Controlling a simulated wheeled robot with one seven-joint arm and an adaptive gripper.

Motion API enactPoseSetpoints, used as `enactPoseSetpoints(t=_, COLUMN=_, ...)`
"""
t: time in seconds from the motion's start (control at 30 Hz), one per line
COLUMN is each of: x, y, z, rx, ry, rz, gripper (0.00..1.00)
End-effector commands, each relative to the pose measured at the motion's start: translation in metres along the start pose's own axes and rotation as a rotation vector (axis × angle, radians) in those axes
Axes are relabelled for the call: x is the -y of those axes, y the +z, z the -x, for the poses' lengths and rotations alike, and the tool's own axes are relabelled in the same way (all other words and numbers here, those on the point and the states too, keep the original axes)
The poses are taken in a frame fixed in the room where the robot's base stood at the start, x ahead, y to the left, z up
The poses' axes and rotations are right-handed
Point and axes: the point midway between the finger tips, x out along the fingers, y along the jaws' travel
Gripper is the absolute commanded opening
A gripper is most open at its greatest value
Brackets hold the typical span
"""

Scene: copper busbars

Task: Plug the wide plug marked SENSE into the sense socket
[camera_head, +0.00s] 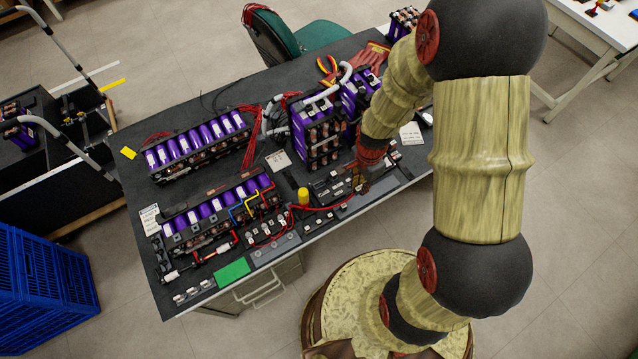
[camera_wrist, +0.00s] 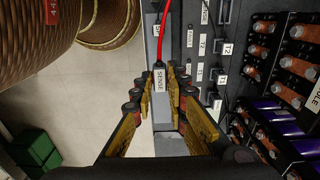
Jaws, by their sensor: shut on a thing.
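The wide plug marked SENSE (camera_wrist: 160,78) is a grey block with a white label and a red cable (camera_wrist: 164,32) leading up the wrist view. My gripper (camera_wrist: 160,92) has its yellow-padded fingers on both sides of the plug and is shut on it. In the head view my gripper (camera_head: 364,183) is dark and small at the bench's front edge, and the plug cannot be made out there. A row of dark sockets with white labels, one reading T2 (camera_wrist: 225,49), lies right of the plug. I cannot tell which is the sense socket.
A yellow cylinder (camera_head: 303,196) and a green patch (camera_head: 232,271) are on the bench. Open floor lies left of the plug in the wrist view.

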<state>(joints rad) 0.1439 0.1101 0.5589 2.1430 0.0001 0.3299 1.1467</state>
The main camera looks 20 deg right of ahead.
Motion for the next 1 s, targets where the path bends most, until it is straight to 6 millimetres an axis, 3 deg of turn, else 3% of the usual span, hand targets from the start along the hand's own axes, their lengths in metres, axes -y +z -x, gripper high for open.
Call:
enactPoseSetpoints(t=0.17, x=0.008, y=0.006, z=-0.001, rx=0.0, ry=-0.001, rz=0.002, gripper=0.0)
enactPoseSetpoints(t=0.5, x=0.05, y=0.036, z=-0.001, rx=0.0, ry=0.0, rz=0.004, gripper=0.0)
enactPoseSetpoints(t=0.77, x=0.063, y=0.046, z=0.0, rx=0.0, ry=0.0, rz=0.003, gripper=0.0)
enactPoseSetpoints(t=1.0, x=0.095, y=0.069, z=0.0, rx=0.0, ry=-0.001, rz=0.004, gripper=0.0)
